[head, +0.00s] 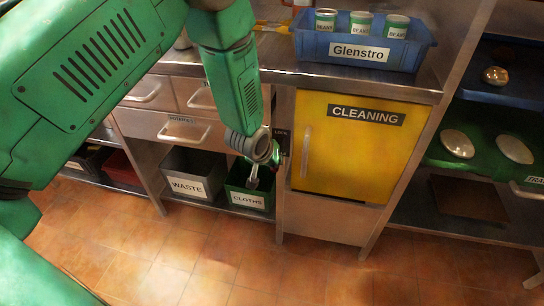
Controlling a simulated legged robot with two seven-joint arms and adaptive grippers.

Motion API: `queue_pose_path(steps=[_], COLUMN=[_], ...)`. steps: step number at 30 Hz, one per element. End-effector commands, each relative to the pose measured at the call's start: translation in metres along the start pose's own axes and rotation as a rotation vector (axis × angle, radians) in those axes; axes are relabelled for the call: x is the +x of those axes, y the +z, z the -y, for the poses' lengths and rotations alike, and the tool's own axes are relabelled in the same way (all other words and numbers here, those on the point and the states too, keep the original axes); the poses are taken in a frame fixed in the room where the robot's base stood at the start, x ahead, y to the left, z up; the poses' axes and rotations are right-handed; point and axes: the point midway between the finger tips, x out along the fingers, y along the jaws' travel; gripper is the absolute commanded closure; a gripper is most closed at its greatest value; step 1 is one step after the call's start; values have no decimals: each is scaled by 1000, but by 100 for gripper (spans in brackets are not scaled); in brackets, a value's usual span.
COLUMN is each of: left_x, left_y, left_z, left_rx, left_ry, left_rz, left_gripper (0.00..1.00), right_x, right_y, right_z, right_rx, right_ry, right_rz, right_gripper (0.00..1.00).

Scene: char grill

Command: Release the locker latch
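The locker has a yellow door (358,150) labelled CLEANING, with a pale vertical handle (305,152) near its left edge. The door looks closed. A small dark latch plate (281,133) marked LOCK sits on the frame left of the door. My green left arm comes in from the left, and my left gripper (253,178) points down just left of and below the plate. I cannot tell whether it touches the latch. Its fingers are small and partly hidden by the wrist, so their opening is unclear. My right gripper is not in view.
Below the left gripper are a green CLOTHS bin (248,197) and a grey WASTE bin (190,182). A blue Glenstro crate (408,57) with several cans stands on the counter above the locker. Shelves with metal lids (457,143) are at right. The tiled floor (330,275) in front is clear.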

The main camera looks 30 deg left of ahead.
Motion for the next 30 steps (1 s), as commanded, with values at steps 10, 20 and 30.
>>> queue_pose_path(steps=[10,20,30], left_x=[16,23,25], left_y=[10,13,13], left_z=[4,4,7], left_rx=[-2,0,-2], left_ry=[0,-1,0], left_rz=[0,-1,0], left_gripper=[100,100,100], right_x=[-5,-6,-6], right_y=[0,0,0], right_z=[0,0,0], right_rx=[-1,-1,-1], right_ry=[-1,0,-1], right_rz=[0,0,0], right_gripper=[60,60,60])
